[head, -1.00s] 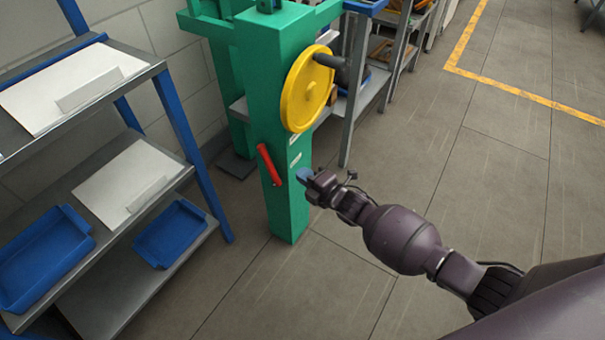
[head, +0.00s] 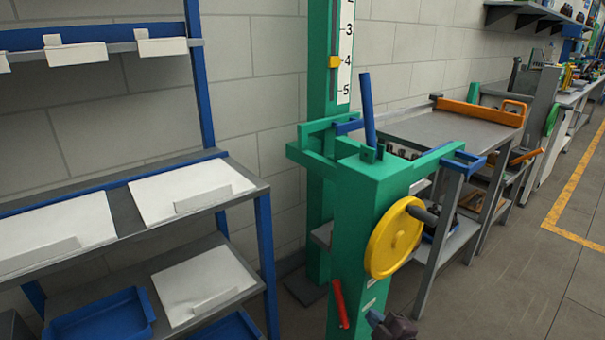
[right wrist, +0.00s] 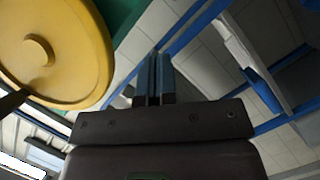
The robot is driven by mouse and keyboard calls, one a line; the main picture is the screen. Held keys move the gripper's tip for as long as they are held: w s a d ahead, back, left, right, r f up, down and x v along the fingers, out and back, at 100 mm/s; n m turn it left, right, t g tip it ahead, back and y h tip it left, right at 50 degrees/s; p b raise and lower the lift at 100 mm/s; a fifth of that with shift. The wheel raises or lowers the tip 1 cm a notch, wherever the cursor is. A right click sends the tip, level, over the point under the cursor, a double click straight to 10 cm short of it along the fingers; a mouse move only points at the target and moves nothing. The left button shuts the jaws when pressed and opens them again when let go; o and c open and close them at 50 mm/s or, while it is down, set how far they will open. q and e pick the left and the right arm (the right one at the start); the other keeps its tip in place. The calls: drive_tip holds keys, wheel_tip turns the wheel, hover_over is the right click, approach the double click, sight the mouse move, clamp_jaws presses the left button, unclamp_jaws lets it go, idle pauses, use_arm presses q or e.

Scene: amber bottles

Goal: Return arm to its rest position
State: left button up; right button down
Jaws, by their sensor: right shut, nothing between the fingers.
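My right gripper (head: 374,318) shows at the bottom edge of the head view, just right of the red handle (head: 340,304) on the green post (head: 350,255). In the right wrist view its two blue-grey fingers (right wrist: 154,78) are together, with nothing between them. The yellow wheel (head: 394,238) is on the post above the gripper in the head view. The wheel also shows at the upper left of the right wrist view (right wrist: 70,40), apart from the fingers. The rest of my right arm is out of the head view. My left gripper is not in view.
A shelf rack (head: 262,215) with white panels (head: 190,193) and blue trays (head: 100,318) stands at the left. A grey workbench (head: 440,125) with an orange edge stands behind the post. Bare floor (head: 520,290) lies at the right, with a yellow line.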

use_arm(q)
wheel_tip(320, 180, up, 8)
drive_tip(key=p, duration=0.8)
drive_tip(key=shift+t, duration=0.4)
use_arm(e)
drive_tip(key=s+d+r+m+g+h, duration=0.1)
drive_tip(key=s+d+m+h, duration=0.1)
drive_tip(key=s, duration=1)
drive_tip(key=s+d+r+m+g+h, duration=0.1)
drive_tip(key=s+d+m+h, duration=0.1)
drive_tip(key=s+d+m, duration=0.2)
drive_tip(key=s+d+r+m+g+h, duration=0.1)
drive_tip(key=s+d+m, duration=0.3)
drive_tip(key=s, duration=1.6)
drive_tip(key=m+h, duration=0.1)
drive_tip(key=m, duration=0.3)
drive_tip(key=shift+s+g, duration=0.35)
drive_tip(key=shift+g, duration=0.05)
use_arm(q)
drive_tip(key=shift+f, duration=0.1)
use_arm(e)
drive_tip(key=shift+r, duration=0.1)
